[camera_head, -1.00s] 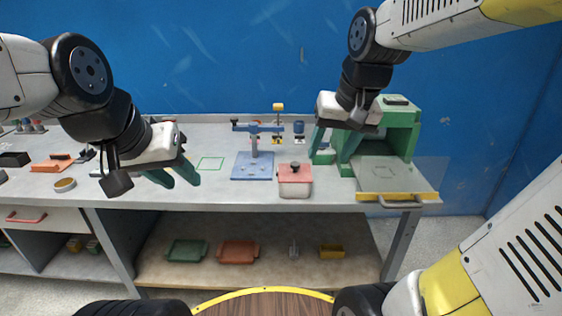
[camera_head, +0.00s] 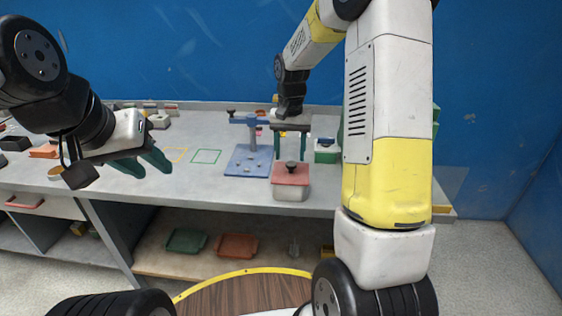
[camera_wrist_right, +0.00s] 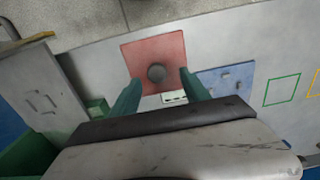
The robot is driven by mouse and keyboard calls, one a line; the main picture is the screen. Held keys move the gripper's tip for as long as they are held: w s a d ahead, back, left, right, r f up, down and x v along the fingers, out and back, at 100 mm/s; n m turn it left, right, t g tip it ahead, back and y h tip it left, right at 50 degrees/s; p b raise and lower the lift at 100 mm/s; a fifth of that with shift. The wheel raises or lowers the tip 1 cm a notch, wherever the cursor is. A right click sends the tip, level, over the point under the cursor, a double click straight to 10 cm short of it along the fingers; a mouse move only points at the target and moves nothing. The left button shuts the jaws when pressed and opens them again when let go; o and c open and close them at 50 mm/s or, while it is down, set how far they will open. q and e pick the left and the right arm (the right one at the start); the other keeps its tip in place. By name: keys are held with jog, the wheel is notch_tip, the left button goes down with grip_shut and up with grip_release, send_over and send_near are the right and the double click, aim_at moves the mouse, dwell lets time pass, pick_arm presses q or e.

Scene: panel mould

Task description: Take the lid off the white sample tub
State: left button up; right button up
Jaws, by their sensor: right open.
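The white sample tub (camera_head: 290,194) stands near the front edge of the bench. Its red lid (camera_head: 291,174) with a dark round knob (camera_head: 290,166) is on top of it. In the right wrist view the square red lid (camera_wrist_right: 140,54) and its knob (camera_wrist_right: 156,73) lie just beyond my fingers. My right gripper (camera_head: 290,154) points down above and slightly behind the lid; it is open and empty, with its fingers (camera_wrist_right: 157,88) apart on either side of the knob's line. My left gripper (camera_head: 153,164) hangs at the left over the bench's front, its fingers apart and empty.
A blue stand on a blue plate (camera_head: 246,163) is left of the tub. A green-and-white box (camera_head: 327,151) stands behind it to the right. A green outlined square (camera_head: 206,156) on the bench is empty. My right arm hides the bench's right part.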

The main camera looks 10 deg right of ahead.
aim_at(291, 163)
jog(key=f, duration=0.4)
jog(key=shift+s+d+f, duration=0.1)
jog(key=shift+d+f, duration=0.15)
jog(key=shift+f, duration=0.05)
grip_shut()
